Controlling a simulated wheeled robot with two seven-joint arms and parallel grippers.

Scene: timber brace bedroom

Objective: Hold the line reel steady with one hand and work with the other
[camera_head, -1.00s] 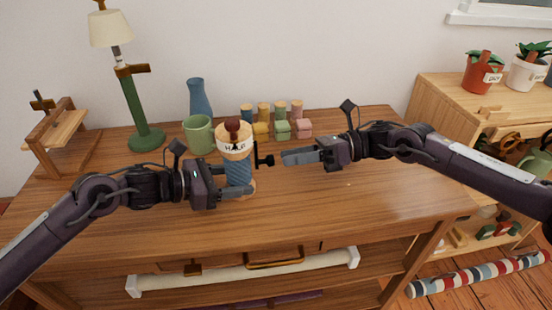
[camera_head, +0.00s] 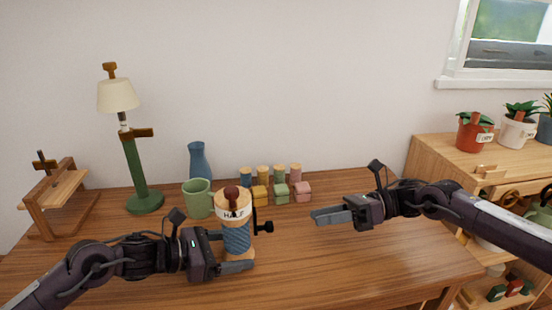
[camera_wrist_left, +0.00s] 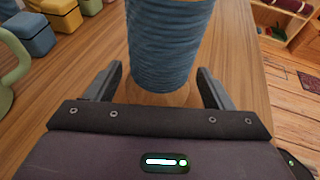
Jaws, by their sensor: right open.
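The line reel (camera_head: 237,238) stands upright on the wooden table, with blue line, a pale band lettered "HALF", a dark red knob on top and a black crank (camera_head: 264,227) pointing right. In the left wrist view the wound line (camera_wrist_left: 165,45) stands between the two fingertips. My right gripper (camera_head: 320,217) is open and empty, to the right of the crank and apart from it; its fingers overlap in the head view.
A green mug (camera_head: 198,200), blue vase (camera_head: 198,163) and several small coloured blocks (camera_head: 280,193) stand behind the reel. A green lamp (camera_head: 135,165) and a wooden stand (camera_head: 62,200) are at left. The table's right part is clear. A shelf with potted plants (camera_head: 475,133) stands at right.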

